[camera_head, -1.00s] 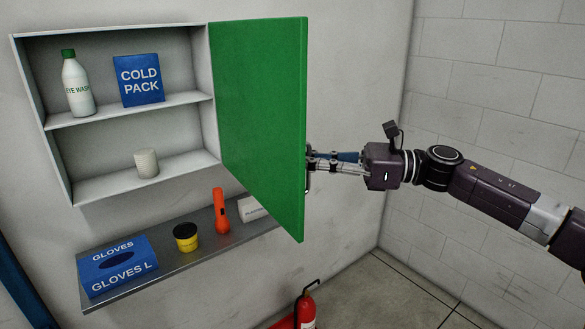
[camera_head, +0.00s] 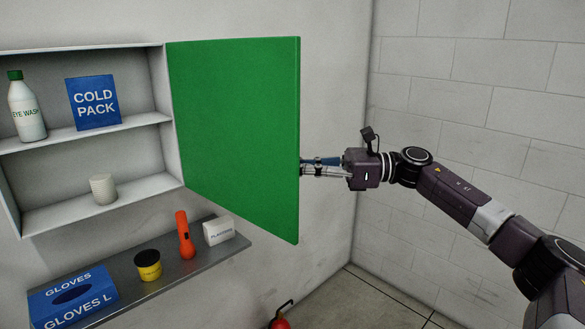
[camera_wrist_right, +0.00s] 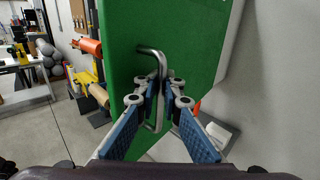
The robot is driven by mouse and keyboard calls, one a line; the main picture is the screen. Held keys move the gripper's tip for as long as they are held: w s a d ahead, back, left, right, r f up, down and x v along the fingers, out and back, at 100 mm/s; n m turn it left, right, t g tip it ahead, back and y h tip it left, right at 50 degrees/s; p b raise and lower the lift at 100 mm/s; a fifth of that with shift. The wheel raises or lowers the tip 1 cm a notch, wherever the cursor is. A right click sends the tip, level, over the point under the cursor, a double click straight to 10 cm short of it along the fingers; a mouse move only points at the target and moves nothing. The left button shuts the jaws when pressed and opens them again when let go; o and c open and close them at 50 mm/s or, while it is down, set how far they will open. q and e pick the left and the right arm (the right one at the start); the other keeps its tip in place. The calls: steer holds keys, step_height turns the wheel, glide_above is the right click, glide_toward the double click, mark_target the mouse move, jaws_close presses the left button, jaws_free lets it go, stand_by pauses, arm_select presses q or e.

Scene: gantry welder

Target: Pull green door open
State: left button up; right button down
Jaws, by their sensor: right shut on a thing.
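The green door (camera_head: 235,125) of the wall cabinet (camera_head: 90,50) stands wide open, swung out to the right of the shelves. Its inner face shows in the head view. In the right wrist view its outer face (camera_wrist_right: 205,45) carries a bent metal handle (camera_wrist_right: 160,62). My right gripper (camera_wrist_right: 163,88) is shut on the handle, with its blue fingers on either side of the bar. In the head view my right gripper (camera_head: 306,168) reaches the door's free edge from the right, and the door hides the fingertips and handle. My left gripper is not in view.
The cabinet holds an eye wash bottle (camera_head: 26,108), a cold pack (camera_head: 94,103) and a white roll (camera_head: 103,189). A shelf below (camera_head: 120,290) carries a glove box (camera_head: 72,298), yellow tub (camera_head: 148,265), orange flashlight (camera_head: 185,236) and white box (camera_head: 219,230). A red extinguisher (camera_head: 280,323) stands below.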

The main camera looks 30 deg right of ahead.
steer(key=c, duration=2.4)
jaws_free()
steer(key=shift+s+d, duration=0.1)
steer(key=shift+d, duration=0.1)
steer(key=v, duration=1.2)
